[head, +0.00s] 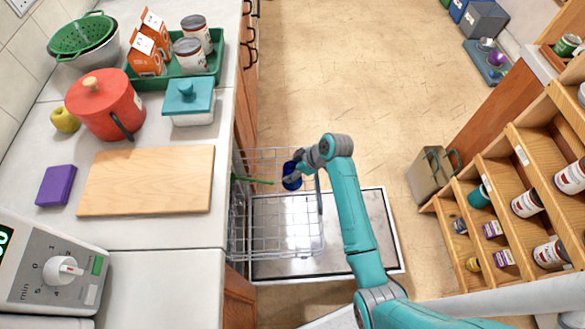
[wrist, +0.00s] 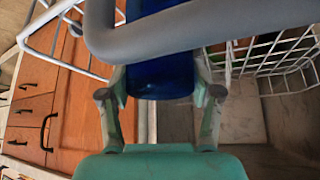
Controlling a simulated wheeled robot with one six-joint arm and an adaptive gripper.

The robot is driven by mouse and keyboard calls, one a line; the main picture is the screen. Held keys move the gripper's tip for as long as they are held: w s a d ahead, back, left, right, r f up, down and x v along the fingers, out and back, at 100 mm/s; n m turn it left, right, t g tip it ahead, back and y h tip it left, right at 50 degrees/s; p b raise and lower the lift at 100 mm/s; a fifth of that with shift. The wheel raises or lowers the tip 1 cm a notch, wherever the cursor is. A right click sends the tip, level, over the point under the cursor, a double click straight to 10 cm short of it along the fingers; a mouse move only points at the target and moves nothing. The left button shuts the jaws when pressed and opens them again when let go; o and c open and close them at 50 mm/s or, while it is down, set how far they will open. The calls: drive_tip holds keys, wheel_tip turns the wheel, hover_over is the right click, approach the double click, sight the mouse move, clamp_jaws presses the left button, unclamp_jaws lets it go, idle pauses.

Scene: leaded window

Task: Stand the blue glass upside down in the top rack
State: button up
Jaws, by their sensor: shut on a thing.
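The blue glass (head: 291,177) is dark blue and hangs in my gripper (head: 294,175) over the wire top rack (head: 275,238), near the rack's far end in the head view. In the wrist view the glass (wrist: 160,82) sits between the two fingers of my gripper (wrist: 160,92), which are shut on it from both sides. A thick grey tube crosses in front of the glass there and hides part of it. Which way up the glass is, I cannot tell. Rack wires (wrist: 280,55) show at the right of the wrist view.
A green thin item (head: 252,181) lies at the rack's far left part. The open dishwasher door (head: 350,270) lies below the rack. The counter with cutting board (head: 150,182) borders the left; shelves (head: 500,180) stand right.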

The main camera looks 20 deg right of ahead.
drive_tip(key=o, duration=1.5)
drive_tip(key=shift+o, duration=0.2)
drive_tip(key=shift+d, duration=0.1)
drive_tip(key=v, duration=1.2)
